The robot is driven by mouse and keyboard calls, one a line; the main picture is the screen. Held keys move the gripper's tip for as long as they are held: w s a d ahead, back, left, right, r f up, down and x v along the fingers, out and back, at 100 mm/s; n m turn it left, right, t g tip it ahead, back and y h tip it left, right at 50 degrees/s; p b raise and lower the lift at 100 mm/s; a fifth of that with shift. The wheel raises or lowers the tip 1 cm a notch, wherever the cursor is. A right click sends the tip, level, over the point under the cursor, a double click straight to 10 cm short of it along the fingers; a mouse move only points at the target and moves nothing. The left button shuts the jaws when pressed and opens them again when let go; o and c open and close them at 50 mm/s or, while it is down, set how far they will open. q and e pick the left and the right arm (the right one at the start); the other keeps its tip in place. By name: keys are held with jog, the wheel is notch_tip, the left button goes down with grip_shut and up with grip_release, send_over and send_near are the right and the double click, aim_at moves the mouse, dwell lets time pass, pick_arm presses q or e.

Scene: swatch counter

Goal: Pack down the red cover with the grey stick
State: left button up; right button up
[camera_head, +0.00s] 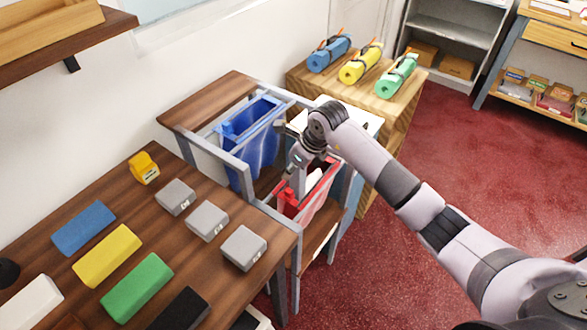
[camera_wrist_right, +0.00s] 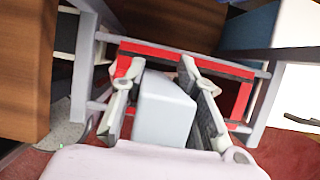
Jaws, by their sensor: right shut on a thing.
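The red cover (camera_head: 306,209) hangs as an open liner in the grey frame of a stand, right of a blue one. In the right wrist view its red rim (camera_wrist_right: 150,50) shows beyond the fingers. My right gripper (camera_head: 299,180) is over the opening of the red cover, pointing down. It is shut on a pale grey block-shaped piece, which I take as the grey stick (camera_wrist_right: 165,105), between its fingers in the wrist view. The far end of the stick and the bottom of the cover are hidden. My left gripper is not in view.
A blue liner (camera_head: 254,145) hangs beside the red one, with grey frame bars around both. A brown table (camera_head: 200,268) at the left carries coloured and grey blocks. A wooden box (camera_head: 400,115) with rolled mats stands behind. Red floor is open at the right.

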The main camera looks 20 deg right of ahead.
jog(key=shift+r+p, duration=3)
jog(key=shift+r, duration=2.05)
